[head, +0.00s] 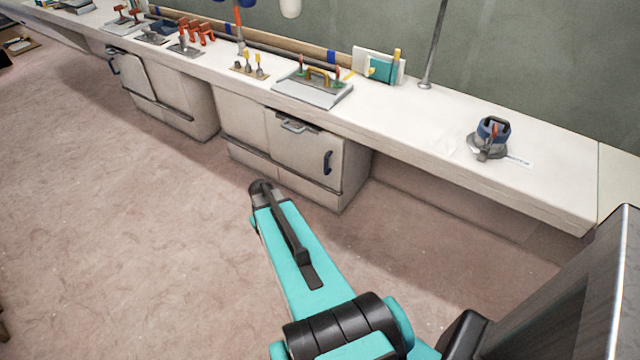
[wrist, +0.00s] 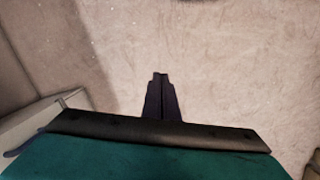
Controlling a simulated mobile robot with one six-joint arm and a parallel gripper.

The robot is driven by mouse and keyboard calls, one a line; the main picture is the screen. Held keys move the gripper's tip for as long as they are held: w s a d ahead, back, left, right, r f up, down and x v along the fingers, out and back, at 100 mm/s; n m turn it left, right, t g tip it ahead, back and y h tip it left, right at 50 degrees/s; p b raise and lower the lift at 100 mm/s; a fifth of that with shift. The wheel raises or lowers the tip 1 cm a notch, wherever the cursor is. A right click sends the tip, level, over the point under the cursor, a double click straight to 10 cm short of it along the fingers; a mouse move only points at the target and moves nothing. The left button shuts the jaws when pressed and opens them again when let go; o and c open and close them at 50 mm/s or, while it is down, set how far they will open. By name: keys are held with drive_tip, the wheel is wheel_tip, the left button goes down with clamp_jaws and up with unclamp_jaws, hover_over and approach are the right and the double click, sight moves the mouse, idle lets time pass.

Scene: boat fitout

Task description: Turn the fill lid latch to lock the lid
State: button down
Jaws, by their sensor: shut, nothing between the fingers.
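A small round fitting with a blue lid (head: 493,130) and a grey base (head: 478,150) stands near the right end of the white bench. It looks like the fill lid. A reddish-grey lever on its front (head: 485,152) looks like the latch, but its exact position is too small to tell. My gripper shows in the wrist view (wrist: 160,77) with its dark fingers together and empty, above the bare floor. It is well away from the fitting, which does not show in the wrist view. The fingers cannot be made out in the head view.
The long white bench (head: 440,115) runs along the wall, with cabinets (head: 305,150) below. A grey tray with a yellow handle (head: 312,88), a teal-and-white panel (head: 380,66) and a thin pole (head: 433,50) are left of the fitting. The floor (head: 130,230) is clear.

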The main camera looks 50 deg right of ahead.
drive_tip(key=s+a+f+n+g, duration=0.1)
drive_tip(key=s+a+f, duration=0.2)
drive_tip(key=s+a, duration=0.3)
drive_tip(key=s+a+f+n+g, duration=0.1)
drive_tip(key=s+a+f, duration=0.2)
drive_tip(key=s+a, duration=0.4)
drive_tip(key=s+a+f+n+g, duration=0.2)
drive_tip(key=s+a, duration=0.4)
drive_tip(key=a, duration=0.9)
drive_tip(key=shift+s+f, duration=0.15)
drive_tip(key=shift+f, duration=0.6)
